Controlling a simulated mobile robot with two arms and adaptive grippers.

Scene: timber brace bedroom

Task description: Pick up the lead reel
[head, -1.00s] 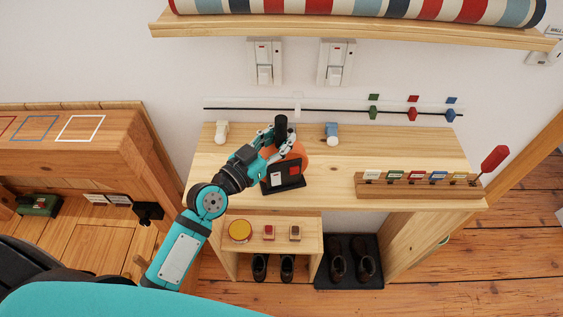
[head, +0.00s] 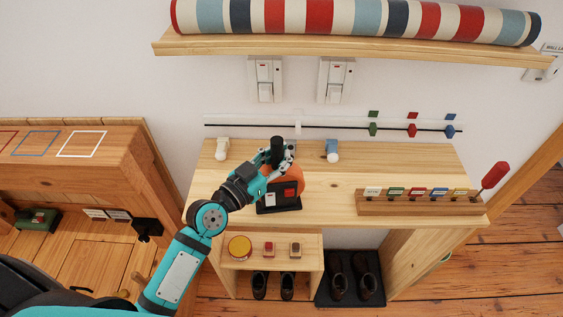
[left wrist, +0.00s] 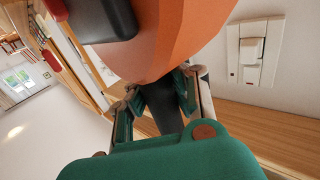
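The lead reel is an orange drum (head: 296,178) with a black stand carrying a red block and a white block. It is upright at the left part of the wooden bench top (head: 340,185). My left gripper (head: 277,160) is shut on the reel's black upright handle, whose end shows above the fingers. In the left wrist view the orange drum (left wrist: 170,45) fills the top middle, and the fingers (left wrist: 158,105) close on the dark handle from both sides. I cannot tell whether the stand is clear of the bench. My right gripper is not in view.
A white peg (head: 222,149) and a blue-white peg (head: 332,150) stand behind the reel. A labelled wooden rack (head: 417,208) is at the right. A striped roll (head: 350,18) lies on the shelf above. A low stool (head: 270,262) holds a yellow tin (head: 240,246).

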